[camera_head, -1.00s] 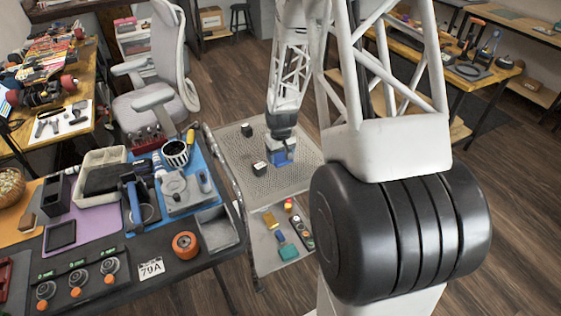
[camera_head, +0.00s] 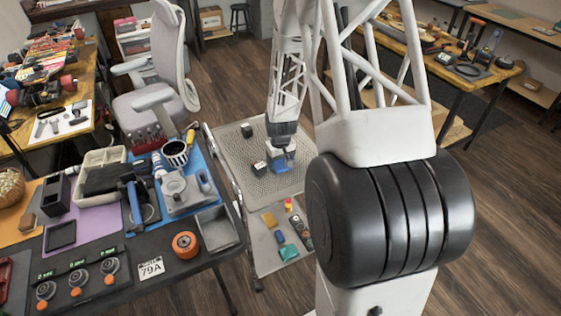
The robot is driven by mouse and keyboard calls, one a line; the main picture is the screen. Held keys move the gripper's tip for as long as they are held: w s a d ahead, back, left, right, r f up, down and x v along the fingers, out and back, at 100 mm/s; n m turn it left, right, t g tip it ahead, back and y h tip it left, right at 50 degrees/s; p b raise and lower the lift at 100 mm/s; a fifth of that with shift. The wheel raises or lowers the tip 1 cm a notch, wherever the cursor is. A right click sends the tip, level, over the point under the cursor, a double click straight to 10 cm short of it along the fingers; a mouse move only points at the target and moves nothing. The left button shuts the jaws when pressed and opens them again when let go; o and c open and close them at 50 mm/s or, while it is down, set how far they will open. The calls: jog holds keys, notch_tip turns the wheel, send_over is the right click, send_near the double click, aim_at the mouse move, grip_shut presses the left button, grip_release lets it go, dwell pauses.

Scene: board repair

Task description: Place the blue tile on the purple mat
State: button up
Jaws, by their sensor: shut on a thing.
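The blue tile (camera_head: 279,167) is at the tips of my gripper (camera_head: 283,157), over the perforated top of the cart. My gripper looks shut on it, though its fingers are small and partly hidden. I cannot tell whether the tile touches the cart top. The purple mat (camera_head: 98,225) lies on the dark workbench at the left, well away from my gripper. A black square tray sits on the mat, and a dark holder with a blue-handled tool stands at its right side.
The cart (camera_head: 240,165) holds two small dark blocks (camera_head: 259,168) left of my gripper. Its lower shelf carries several small coloured parts. The workbench holds a blue mat (camera_head: 207,165) with devices, a grey bin (camera_head: 216,230) and an orange roll (camera_head: 185,244).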

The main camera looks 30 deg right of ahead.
aim_at(280, 162)
jog(key=shift+f, duration=0.1)
jog(key=o, duration=0.7)
jog(key=shift+r, duration=6.15)
